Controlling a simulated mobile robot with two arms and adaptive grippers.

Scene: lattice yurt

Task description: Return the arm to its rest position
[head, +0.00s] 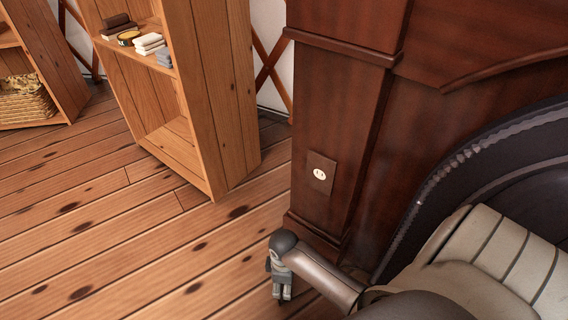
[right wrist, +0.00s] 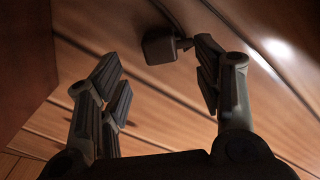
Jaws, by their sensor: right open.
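My right arm comes in from the lower right in the head view. Its gripper (head: 280,286) hangs pointing down beside the base of the dark wooden cabinet, above the plank floor. In the right wrist view the right gripper (right wrist: 161,75) has its two fingers spread wide, with nothing between them. A small dark block (right wrist: 159,46) with a short stub lies beyond the fingertips, close to the right finger; I cannot tell what it is. My left gripper is not in view.
The dark cabinet (head: 345,120) with a wall outlet (head: 320,173) stands close behind the right arm. A wooden shelf (head: 215,90) stands at the back. The floor (head: 130,240) at left is clear.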

